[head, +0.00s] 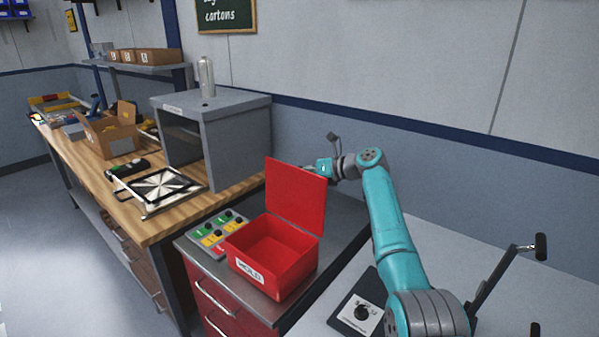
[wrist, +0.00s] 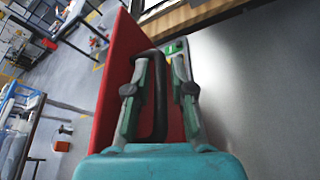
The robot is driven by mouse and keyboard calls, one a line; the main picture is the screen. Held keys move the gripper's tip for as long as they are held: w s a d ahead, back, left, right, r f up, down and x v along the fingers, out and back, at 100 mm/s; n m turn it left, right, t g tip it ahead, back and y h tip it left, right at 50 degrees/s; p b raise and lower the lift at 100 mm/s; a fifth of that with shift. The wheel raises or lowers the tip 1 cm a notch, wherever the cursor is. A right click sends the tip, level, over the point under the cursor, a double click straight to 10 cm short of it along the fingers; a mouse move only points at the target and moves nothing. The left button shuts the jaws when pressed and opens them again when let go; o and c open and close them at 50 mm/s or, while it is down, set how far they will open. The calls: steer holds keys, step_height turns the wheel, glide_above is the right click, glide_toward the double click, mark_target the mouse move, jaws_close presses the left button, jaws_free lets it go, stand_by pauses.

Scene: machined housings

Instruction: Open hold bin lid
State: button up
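The red hold bin (head: 272,252), with a white "HOLD" label on its front, stands on a grey cabinet top. Its red lid (head: 296,194) stands up steeply at the back edge, and the bin's inside shows empty. In the wrist view the lid (wrist: 116,75) is a red panel left of and behind my gripper (wrist: 160,58). The two fingers are spread apart, with a dark loop handle (wrist: 160,100) between them. I see no clear grip on the handle. In the head view the lid hides my fingertips.
A control box (head: 218,232) with green and yellow buttons sits left of the bin. A grey cabinet box (head: 240,140) stands behind it on the wooden bench (head: 150,220).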

steer(key=shift+r, duration=0.15)
steer(key=v, duration=1.2)
steer(key=shift+d, duration=0.1)
steer(key=w+v, duration=0.1)
steer(key=v, duration=1.1)
steer(key=shift+d+f, duration=0.35)
steer(key=shift+d, duration=0.1)
stand_by(0.6)
